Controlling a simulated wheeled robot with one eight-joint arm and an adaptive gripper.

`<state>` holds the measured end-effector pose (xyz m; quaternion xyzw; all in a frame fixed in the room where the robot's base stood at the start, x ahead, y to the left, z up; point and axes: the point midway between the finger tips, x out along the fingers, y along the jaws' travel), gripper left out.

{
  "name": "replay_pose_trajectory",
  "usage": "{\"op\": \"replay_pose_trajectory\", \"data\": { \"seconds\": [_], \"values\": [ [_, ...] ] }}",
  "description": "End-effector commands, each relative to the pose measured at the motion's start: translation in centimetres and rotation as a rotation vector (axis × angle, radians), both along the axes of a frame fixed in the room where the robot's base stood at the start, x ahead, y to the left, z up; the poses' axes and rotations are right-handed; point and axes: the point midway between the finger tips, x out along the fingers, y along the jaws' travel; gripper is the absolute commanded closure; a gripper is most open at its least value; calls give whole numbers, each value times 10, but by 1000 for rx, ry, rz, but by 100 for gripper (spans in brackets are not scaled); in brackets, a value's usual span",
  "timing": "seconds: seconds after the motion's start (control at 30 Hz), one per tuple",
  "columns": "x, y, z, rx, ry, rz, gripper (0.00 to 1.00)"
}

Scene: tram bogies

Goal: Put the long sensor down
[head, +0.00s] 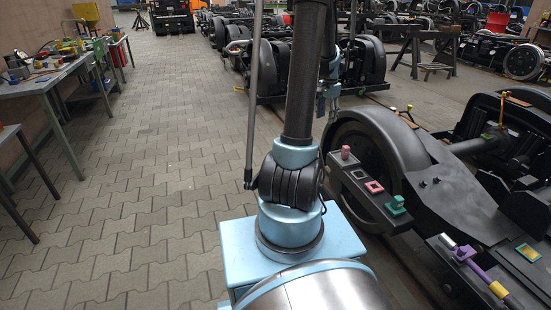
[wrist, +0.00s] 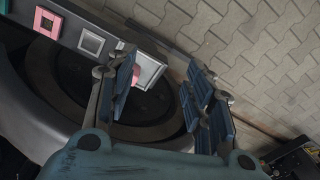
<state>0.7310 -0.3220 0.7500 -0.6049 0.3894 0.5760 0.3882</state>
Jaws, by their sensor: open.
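My gripper (wrist: 158,63) is open, its two blue-padded fingers apart, with nothing held between them. A small pink piece (wrist: 135,76) shows beside the left finger, on a pale square frame (wrist: 154,72), partly hidden by that finger. In the head view the pink piece (head: 345,153) stands at the far end of a dark ledge beside a wheel. I cannot tell whether this piece is the long sensor. A long purple and grey piece with a yellow end (head: 472,262) lies on the dark bogie at lower right.
The ledge also has a grey frame (head: 358,173), a pink frame (head: 374,187) and a teal piece (head: 396,206). A large wheel (head: 365,140) stands behind it. Workbenches with tools (head: 45,80) line the left. The paved floor (head: 150,180) between is clear.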

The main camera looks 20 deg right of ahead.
Motion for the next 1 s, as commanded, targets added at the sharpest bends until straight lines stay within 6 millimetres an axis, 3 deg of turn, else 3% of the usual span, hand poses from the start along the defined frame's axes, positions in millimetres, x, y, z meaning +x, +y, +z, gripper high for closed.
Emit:
{"op": "replay_pose_trajectory", "data": {
  "seconds": [0.03, 0.2, 0.5, 0.73, 1.0],
  "values": [
    [-5, 17, 10, -3, -3, 37, 52],
    [-25, 66, 37, -14, -15, 158, 52],
    [-73, 146, 69, -34, -37, 371, 52],
    [-117, 198, 79, -49, -53, 535, 52],
    [-174, 248, 77, -68, -73, 726, 52]
  ]
}}
